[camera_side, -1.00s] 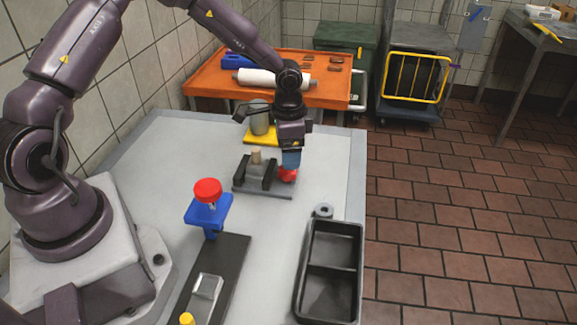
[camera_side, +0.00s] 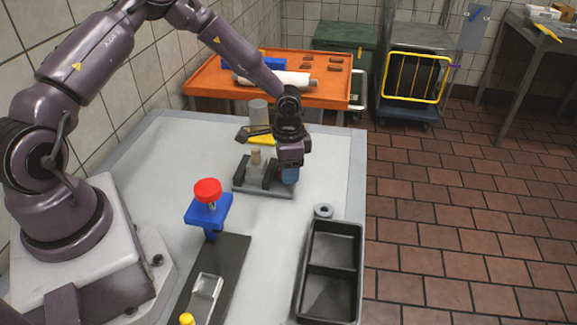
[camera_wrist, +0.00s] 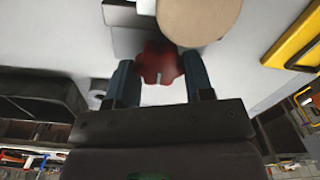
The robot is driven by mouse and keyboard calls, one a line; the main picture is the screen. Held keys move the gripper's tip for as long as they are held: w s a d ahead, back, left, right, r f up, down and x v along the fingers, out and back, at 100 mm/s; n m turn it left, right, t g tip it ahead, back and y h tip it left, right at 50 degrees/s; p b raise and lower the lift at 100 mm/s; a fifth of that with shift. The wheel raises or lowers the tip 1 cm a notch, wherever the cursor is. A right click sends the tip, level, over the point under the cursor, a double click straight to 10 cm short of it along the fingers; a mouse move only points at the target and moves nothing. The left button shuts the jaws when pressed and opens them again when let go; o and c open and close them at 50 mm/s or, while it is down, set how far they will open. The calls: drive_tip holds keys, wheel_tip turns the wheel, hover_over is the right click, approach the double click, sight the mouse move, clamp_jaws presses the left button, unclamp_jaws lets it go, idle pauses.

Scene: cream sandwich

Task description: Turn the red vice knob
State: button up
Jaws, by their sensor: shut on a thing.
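The grey vice (camera_side: 250,187) stands on the table in the side view, with a tan cylinder (camera_side: 256,158) upright between its dark jaws. The red vice knob (camera_wrist: 158,65) is a lobed knob between the two blue-grey fingers in the wrist view. My gripper (camera_side: 289,175) is at the right end of the vice, pointing down and shut on the knob; it also shows in the wrist view (camera_wrist: 160,82). In the side view the fingers hide the knob.
A blue stand with a red top (camera_side: 207,190) is in front of the vice. A black two-part tray (camera_side: 358,268) and a small grey ring (camera_side: 323,211) lie front right. A grey cylinder (camera_side: 258,112) stands behind, by a yellow plate (camera_side: 262,140). An orange table (camera_side: 205,88) is beyond.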

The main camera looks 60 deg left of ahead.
drive_tip(key=shift+m, duration=0.3)
drive_tip(key=m, duration=0.4)
drive_tip(key=shift+m, duration=2.3)
drive_tip(key=o, duration=0.9)
drive_tip(key=shift+r, duration=0.1)
